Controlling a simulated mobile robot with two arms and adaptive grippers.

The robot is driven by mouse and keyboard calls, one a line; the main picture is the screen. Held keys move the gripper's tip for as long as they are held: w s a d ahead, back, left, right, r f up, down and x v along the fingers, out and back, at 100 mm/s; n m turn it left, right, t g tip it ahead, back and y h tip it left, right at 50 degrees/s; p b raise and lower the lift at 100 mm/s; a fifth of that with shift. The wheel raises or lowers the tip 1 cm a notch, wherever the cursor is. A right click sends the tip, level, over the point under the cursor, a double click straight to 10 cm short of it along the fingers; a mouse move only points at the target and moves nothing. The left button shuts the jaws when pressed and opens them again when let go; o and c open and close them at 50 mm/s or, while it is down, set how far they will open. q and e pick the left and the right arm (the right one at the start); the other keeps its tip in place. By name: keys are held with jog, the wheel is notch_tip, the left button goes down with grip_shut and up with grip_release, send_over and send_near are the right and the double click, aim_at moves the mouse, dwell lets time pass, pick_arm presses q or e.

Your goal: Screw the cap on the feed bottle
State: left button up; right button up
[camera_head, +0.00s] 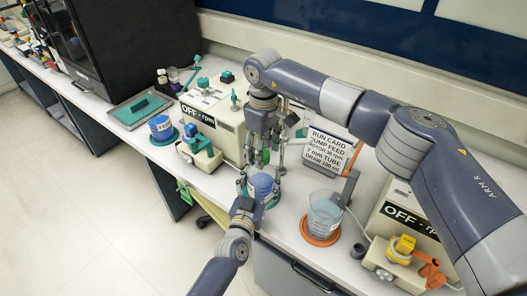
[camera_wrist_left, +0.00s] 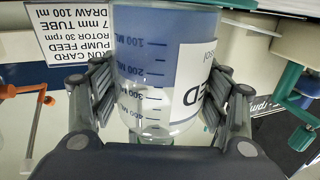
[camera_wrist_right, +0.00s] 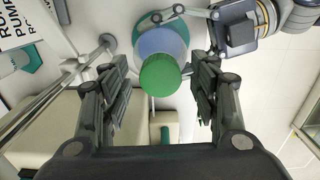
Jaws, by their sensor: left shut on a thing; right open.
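The feed bottle (camera_head: 262,185) is a clear graduated bottle with blue liquid, standing upright at the teal ring (camera_wrist_right: 181,27). My left gripper (camera_head: 250,203) is shut on its side; the left wrist view shows the bottle (camera_wrist_left: 165,60) between the fingers, with its scale upside down. The green cap (camera_wrist_right: 160,73) shows from above over the bottle's mouth, looking seated on it; how tightly it sits cannot be told. My right gripper (camera_head: 262,160) points down above the bottle. Its fingers (camera_wrist_right: 160,95) are open, one on each side of the cap and apart from it.
A beaker (camera_head: 324,212) on an orange ring stands right of the bottle. A run card (camera_head: 328,150) stands behind. Pumps (camera_head: 210,118) stand left and right (camera_head: 385,225). Another blue bottle (camera_head: 161,128) stands further left. The bench's front edge is close to my left arm.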

notch_tip(320, 180, up, 4)
jog(key=shift+f, duration=0.25)
